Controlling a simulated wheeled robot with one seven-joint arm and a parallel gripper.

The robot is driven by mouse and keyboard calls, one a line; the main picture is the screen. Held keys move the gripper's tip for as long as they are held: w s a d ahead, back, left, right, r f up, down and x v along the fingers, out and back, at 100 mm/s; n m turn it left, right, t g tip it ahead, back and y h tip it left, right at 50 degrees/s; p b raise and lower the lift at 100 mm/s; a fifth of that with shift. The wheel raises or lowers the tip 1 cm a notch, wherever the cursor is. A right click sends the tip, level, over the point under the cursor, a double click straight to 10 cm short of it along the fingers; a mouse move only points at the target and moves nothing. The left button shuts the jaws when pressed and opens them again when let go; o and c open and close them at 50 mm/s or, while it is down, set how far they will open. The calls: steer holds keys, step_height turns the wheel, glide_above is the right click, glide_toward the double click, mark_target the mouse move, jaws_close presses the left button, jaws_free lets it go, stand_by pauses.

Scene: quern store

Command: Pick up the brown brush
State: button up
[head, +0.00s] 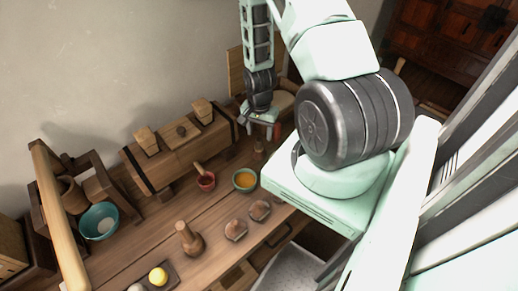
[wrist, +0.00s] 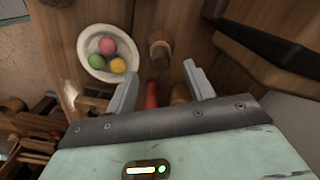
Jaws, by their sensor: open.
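My gripper (head: 262,126) is over the far end of the wooden bench, pointing down. In the wrist view its two fingers (wrist: 158,78) are apart, with no object clamped between them. A small upright brown object with a dark top (wrist: 160,48) stands just beyond the fingertips; it may be the brown brush, but its shape is unclear. A red object (wrist: 152,94) and a brown-orange one (wrist: 180,94) show between the fingers, partly hidden by the gripper body. In the head view a small brown object (head: 258,148) stands just below my gripper.
A pale bowl (wrist: 84,62) of coloured balls lies beside the left finger. The bench (head: 150,228) has free room at front left.

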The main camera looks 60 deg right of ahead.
mark_target(259, 140)
steer(key=shift+a+f+p, duration=0.1)
steer(key=shift+f+p, duration=0.8)
steer(key=shift+f, duration=1.75)
steer(key=c, duration=1)
